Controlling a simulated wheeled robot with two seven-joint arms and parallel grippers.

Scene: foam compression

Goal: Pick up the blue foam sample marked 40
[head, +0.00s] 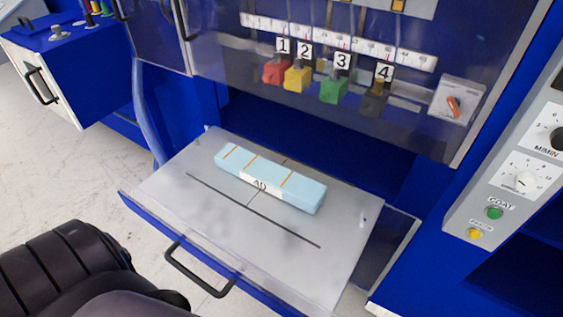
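The light blue foam sample (300,193) is a long block with thin orange lines across its top. It lies flat on the grey drawer plate (165,189). A white label marked 40 (261,186) shows on its front side, partly hard to read at this angle. Nothing touches the sample apart from the plate under it. A dark arm part of mine fills the lower left corner. Neither of my grippers shows in the head view.
The drawer has a black front handle (197,277) and a thin dark slot (235,201) in its plate. Behind it, a clear panel covers red (276,71), yellow, green and black numbered blocks. A control panel (507,190) stands at right. The plate around the sample is clear.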

